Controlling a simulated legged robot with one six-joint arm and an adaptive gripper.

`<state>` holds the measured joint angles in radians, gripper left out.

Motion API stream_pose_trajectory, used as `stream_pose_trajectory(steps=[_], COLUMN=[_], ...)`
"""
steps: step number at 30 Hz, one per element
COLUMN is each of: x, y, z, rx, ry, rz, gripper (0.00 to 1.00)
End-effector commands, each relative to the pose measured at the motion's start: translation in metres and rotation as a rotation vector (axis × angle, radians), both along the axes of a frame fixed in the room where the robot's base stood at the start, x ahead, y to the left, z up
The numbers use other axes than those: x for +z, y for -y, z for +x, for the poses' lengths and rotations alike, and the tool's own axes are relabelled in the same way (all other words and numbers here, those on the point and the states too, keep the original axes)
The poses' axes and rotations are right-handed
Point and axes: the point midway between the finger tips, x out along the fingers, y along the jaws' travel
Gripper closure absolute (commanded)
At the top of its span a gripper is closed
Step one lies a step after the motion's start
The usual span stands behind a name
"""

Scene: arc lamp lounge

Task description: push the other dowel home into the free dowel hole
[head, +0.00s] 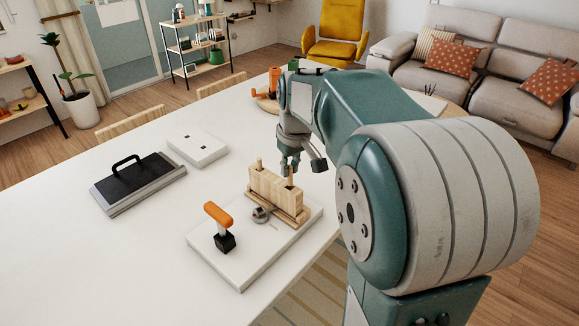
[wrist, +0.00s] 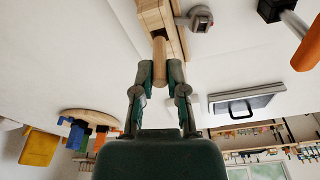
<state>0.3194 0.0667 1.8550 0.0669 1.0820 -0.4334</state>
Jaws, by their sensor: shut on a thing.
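A pale wooden block (head: 275,191) stands upright on a wooden base on the white board. One dowel (head: 259,164) sticks up from the block's left end. My gripper (head: 290,165) is over the block's right end, shut on the other dowel (wrist: 159,62). In the wrist view, this dowel lies between the two fingertips and its far end meets the block (wrist: 154,14) at a dark hole. How deep the dowel sits in the hole cannot be told. The fingers hide part of its sides.
The white board (head: 240,272) also bears a grey metal clamp part (head: 261,214) and an orange-handled tool (head: 218,215) with a black block. A grey case with a black handle (head: 138,183) and a white box (head: 197,147) lie farther left.

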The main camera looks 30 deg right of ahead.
Motion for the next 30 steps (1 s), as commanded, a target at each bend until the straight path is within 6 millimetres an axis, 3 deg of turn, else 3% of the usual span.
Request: stream_pose_trajectory(steps=[30], x=[-0.020], y=[0.000], z=[0.000], rx=[0.000], ry=[0.000], rz=[0.000], gripper=[1.00])
